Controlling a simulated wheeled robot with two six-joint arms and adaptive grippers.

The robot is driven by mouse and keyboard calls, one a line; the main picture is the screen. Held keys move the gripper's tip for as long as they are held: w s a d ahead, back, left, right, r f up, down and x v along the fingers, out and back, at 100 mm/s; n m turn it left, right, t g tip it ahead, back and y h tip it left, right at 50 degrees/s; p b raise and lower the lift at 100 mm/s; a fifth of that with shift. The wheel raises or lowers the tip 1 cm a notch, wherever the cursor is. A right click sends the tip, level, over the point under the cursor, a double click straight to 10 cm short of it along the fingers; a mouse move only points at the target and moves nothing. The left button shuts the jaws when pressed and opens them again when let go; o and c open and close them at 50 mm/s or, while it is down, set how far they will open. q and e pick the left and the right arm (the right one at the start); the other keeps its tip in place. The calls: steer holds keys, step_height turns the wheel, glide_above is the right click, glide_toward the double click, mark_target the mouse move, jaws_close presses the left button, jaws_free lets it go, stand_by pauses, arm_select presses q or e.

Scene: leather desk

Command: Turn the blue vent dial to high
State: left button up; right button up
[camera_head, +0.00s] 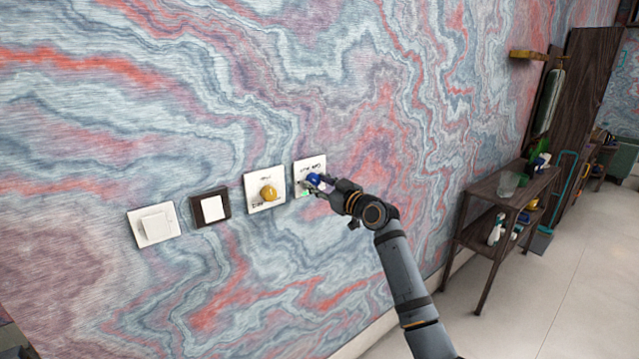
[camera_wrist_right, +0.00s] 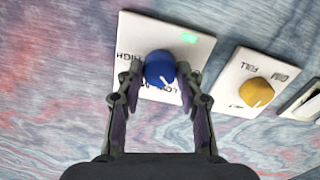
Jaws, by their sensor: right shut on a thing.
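The blue vent dial (camera_head: 314,179) sits on a white wall plate (camera_head: 308,164), the rightmost of the row in the head view. My right gripper (camera_head: 318,186) is at the dial, its arm coming from the lower right. In the right wrist view the blue dial (camera_wrist_right: 160,68) lies between the two fingertips of my right gripper (camera_wrist_right: 160,80), which is shut on it. A white pointer line on the dial slants toward the lower right of that view. The word HIGH is printed left of the dial; lettering below it is partly hidden by the fingers. My left gripper is out of view.
A yellow dial (camera_head: 268,193) on a white plate is close to the left of the blue one. Further left are a dark-framed switch (camera_head: 210,207) and a white switch (camera_head: 154,224). A dark shelf (camera_head: 500,190) stands along the wall at right.

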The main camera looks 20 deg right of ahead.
steer(key=m+p, duration=0.1)
steer(key=m, duration=0.2)
steer(key=shift+m, duration=0.4)
steer(key=m+p, duration=0.2)
steer(key=m, duration=0.1)
steer(key=shift+m, duration=0.3)
steer(key=m+p, duration=0.3)
steer(key=m, duration=0.3)
steer(key=m+p, duration=0.4)
steer(key=m, duration=0.3)
steer(key=shift+m+p, duration=0.3)
steer(key=shift+p, duration=0.1)
steer(key=m+p, duration=0.2)
steer(key=m, duration=0.1)
steer(key=shift+f+m+p, duration=0.1)
steer(key=shift+m+p, duration=0.6)
steer(key=shift+m, duration=1)
steer(key=o, duration=1.2)
